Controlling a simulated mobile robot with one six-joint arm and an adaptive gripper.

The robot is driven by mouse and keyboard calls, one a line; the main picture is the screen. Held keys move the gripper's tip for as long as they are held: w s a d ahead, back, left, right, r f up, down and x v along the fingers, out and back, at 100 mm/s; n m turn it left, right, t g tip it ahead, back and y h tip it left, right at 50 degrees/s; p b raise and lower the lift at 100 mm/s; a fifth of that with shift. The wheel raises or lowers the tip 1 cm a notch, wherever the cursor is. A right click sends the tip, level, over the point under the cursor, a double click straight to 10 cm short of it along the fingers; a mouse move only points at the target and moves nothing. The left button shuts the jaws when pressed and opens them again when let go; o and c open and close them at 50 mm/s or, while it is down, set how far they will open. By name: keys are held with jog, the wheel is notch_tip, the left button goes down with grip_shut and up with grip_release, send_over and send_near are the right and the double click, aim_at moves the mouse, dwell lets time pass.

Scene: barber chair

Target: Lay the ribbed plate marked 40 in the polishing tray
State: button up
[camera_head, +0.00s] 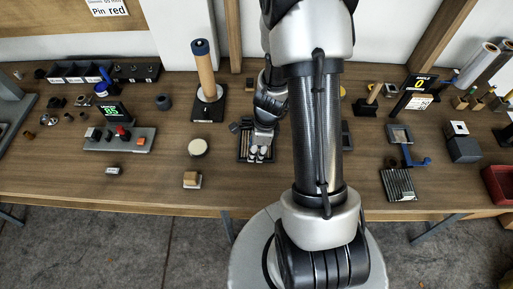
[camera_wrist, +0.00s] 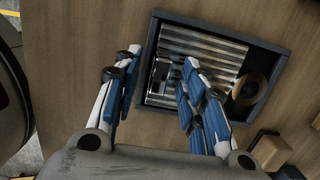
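A dark-rimmed tray (camera_wrist: 222,29) lies on the bench in the wrist view. A silver ribbed plate (camera_wrist: 215,52) lies inside it, partly hidden by my fingers. No mark can be read on it. My gripper (camera_wrist: 160,58) is over the tray with its blue-padded fingers apart, and I see nothing held between them. In the head view my gripper (camera_head: 262,146) is at the same tray (camera_head: 241,156), left of my arm. Another ribbed plate (camera_head: 398,185) lies near the bench's front edge at the right; its mark cannot be read either.
A brass-coloured ring (camera_wrist: 249,88) sits at the tray's right end. Wooden blocks (camera_wrist: 270,151) stand beside it. A tall roll on a stand (camera_head: 205,75) and a round pale disc (camera_head: 198,147) are left of the tray. A blue-handled tool (camera_head: 412,158) lies at the right.

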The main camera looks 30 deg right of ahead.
notch_tip(320, 180, up, 12)
jog(key=s+d, duration=0.1)
jog(key=shift+d, duration=0.25)
dwell(0.6)
jog(key=s+a+r+n+t, duration=0.1)
jog(key=s+a+r+n, duration=0.3)
jog(key=r+n, duration=0.2)
jog(key=s+a+r+n+t+h, duration=0.1)
jog(key=s+a+r+n, duration=0.3)
jog(key=r+n, duration=0.3)
jog(key=s+a+r+n+t, duration=0.1)
jog(key=s+a+r+n, duration=0.3)
jog(key=n, duration=0.7)
notch_tip(320, 180, up, 2)
jog(key=shift+s+r+n+t, duration=0.15)
jog(key=shift+s+n+t, duration=0.15)
jog(key=shift+n, duration=0.1)
